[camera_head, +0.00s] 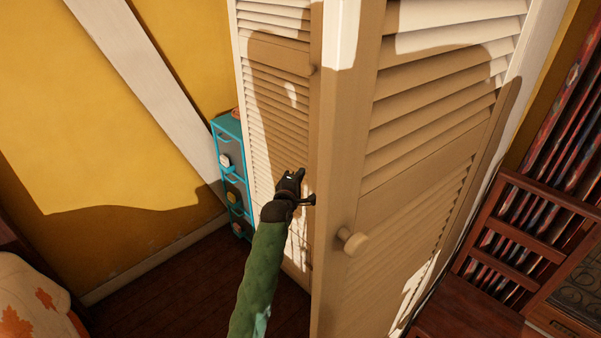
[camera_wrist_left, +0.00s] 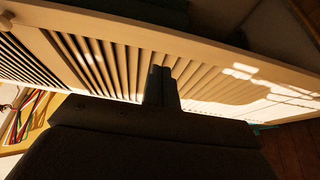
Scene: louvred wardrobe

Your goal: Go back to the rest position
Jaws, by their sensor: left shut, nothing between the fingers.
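My left gripper (camera_head: 302,192) is dark, at the end of my green-sleeved arm, in the middle of the head view. It is shut and empty. It is in front of the shaded louvred door (camera_head: 275,110) of the wardrobe, close to the edge of the nearer door. The nearer louvred door (camera_head: 415,150) stands to the right with a round knob (camera_head: 352,240). In the left wrist view, the shut fingers (camera_wrist_left: 161,87) are in front of a slatted door panel (camera_wrist_left: 215,88). Whether they touch it I cannot tell. My right gripper is in neither view.
A teal-framed drawer unit (camera_head: 232,170) stands left of the wardrobe. A dark wooden chair or rack (camera_head: 515,230) is at the right. Patterned bedding (camera_head: 35,300) is at the lower left. The dark floor (camera_head: 170,290) left of my arm is clear.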

